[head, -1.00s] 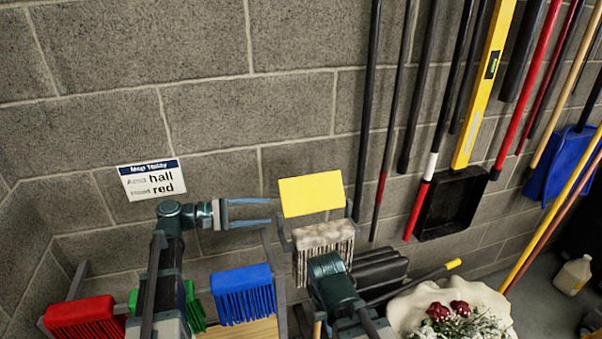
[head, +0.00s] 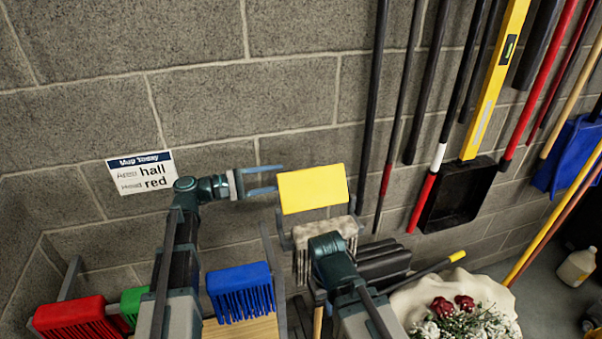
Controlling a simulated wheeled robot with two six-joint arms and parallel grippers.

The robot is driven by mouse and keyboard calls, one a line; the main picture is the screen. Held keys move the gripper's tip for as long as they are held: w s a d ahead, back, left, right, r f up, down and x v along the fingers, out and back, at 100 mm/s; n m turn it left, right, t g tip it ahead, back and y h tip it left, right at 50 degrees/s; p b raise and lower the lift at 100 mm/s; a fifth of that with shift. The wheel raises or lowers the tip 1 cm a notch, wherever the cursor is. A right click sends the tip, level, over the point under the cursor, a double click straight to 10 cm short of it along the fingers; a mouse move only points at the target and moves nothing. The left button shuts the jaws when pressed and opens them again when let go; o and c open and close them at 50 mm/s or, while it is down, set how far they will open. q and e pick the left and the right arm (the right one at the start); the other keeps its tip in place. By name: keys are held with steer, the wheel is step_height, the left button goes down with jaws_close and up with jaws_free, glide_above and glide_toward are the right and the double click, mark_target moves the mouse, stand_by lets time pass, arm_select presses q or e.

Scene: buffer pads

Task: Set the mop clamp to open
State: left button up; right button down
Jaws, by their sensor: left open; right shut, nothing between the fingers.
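The mop clamp shows as a yellow plate (head: 313,189) tilted up, with dark brackets at its sides. A grey-white stringy mop head (head: 313,232) hangs just below it, partly hidden by my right arm. My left gripper (head: 279,179) is open and empty, its two bluish fingers pointing right at the plate's upper left corner. The fingertips overlap or nearly meet the plate's left edge; I cannot tell whether they touch. My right arm stands in front of the mop head's lower part, and its gripper fingers are hidden from this view.
Red (head: 75,317), green (head: 133,299) and blue (head: 239,290) mop heads sit at lower left. A wall sign (head: 141,173) reads hall, red. Long-handled tools hang at right. A cream cloth-draped surface with flowers (head: 448,315) is at lower right.

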mark_target(301, 173)
arm_select(q)
steer(key=x, duration=0.7)
steer(key=shift+w+d, duration=0.1)
steer(key=shift+d, duration=0.15)
jaws_close()
stand_by(1.1)
